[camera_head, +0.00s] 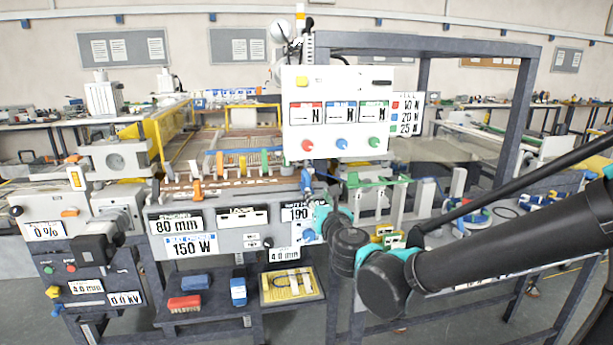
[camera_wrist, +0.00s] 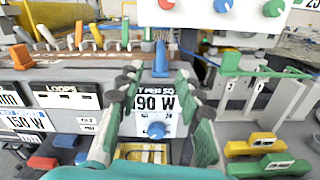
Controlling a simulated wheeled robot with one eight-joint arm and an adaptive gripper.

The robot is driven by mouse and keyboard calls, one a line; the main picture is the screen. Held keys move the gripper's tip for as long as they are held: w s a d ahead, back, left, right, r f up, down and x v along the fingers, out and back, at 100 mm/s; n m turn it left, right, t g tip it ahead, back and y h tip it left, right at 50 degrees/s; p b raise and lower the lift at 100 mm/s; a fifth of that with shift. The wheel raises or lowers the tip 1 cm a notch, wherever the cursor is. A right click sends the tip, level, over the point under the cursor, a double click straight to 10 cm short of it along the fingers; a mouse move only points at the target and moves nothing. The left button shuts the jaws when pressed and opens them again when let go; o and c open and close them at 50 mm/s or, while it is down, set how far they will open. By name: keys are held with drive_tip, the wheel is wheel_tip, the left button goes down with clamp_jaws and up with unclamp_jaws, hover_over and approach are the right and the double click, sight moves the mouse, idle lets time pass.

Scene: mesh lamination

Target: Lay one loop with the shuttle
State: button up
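In the head view this blue piece (camera_head: 306,181) is just above my gripper, which is partly hidden by my wrist. The long bed (camera_wrist: 90,62) carries a brown strip with several coloured pegs. A panel labelled LOOPS (camera_wrist: 66,96) is on its front.
A blue knob (camera_wrist: 156,130) is on the panel between my fingers. Yellow (camera_wrist: 255,143) and green (camera_wrist: 270,165) blocks lie at right, below a green-topped frame (camera_wrist: 245,68). A control box (camera_head: 338,112) hangs above. A shelf below holds red and blue brushes and a yellow tray (camera_head: 318,296).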

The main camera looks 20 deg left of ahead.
sight(308, 178)
drive_tip(key=x, duration=1.6)
drive_tip(key=shift+w, duration=0.3)
clamp_jaws()
